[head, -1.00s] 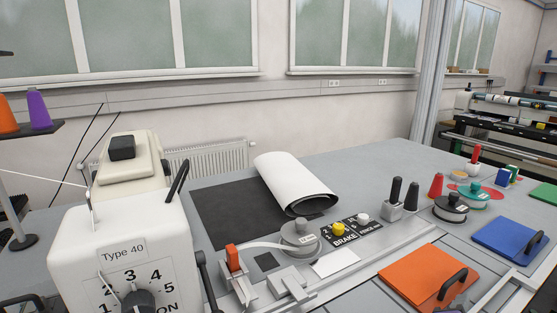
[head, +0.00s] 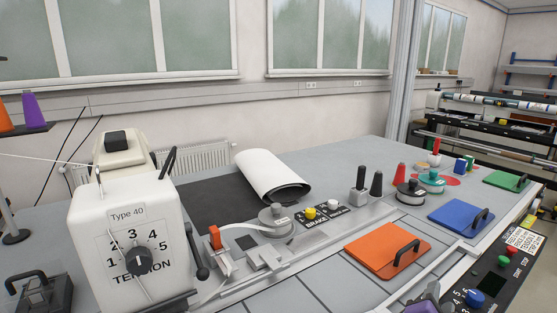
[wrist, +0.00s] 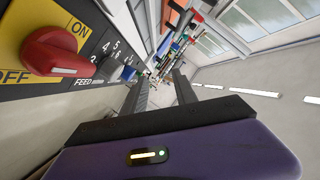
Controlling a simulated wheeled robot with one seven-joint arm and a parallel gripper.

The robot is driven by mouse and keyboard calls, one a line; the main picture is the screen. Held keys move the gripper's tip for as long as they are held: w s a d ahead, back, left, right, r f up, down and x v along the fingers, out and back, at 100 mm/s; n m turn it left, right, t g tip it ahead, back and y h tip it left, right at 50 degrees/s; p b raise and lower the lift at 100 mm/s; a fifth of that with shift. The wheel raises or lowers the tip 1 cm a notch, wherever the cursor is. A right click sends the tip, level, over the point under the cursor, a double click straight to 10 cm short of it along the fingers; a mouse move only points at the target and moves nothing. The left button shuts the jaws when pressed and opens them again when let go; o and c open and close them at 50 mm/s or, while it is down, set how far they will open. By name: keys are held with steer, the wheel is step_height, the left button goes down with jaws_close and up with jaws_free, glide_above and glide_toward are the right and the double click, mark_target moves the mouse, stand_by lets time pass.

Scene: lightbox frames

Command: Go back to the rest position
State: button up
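My gripper (wrist: 160,80) shows in the wrist view with its two dark fingers apart and nothing visible between them. Its purple body fills the bottom of that view. A purple part at the bottom edge of the head view looks like part of my arm; the fingers do not show there. In the wrist view, a red rotary switch (wrist: 62,52) on a yellow ON/OFF plate is close by at the upper left.
A control panel (head: 508,262) stands at the lower right. The worktable carries a white Type 40 tension unit (head: 128,205), a white roll (head: 268,172), and orange (head: 375,243), blue (head: 452,214) and green (head: 500,179) handled plates. Bare tabletop lies behind the roll.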

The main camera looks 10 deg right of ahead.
steer(key=w+a+r+n+t+y, duration=0.1)
steer(key=w+a+n+t+y, duration=0.1)
steer(key=a+n+t+y, duration=0.45)
steer(key=s+a+f+n+t+y, duration=0.1)
steer(key=s+a+f+n+y, duration=0.2)
steer(key=s+a+n, duration=0.6)
steer(key=s+a+f+n+g+y, duration=0.1)
steer(key=s+a+f, duration=0.1)
steer(key=s, duration=1)
steer(key=s+a+f+n+g+y, duration=0.1)
steer(key=s+a+f+n+g, duration=0.1)
steer(key=s, duration=1)
steer(key=shift+s+a+f, duration=0.2)
steer(key=shift+a+f, duration=0.15)
steer(key=shift+f, duration=0.5)
steer(key=shift+c, duration=0.4)
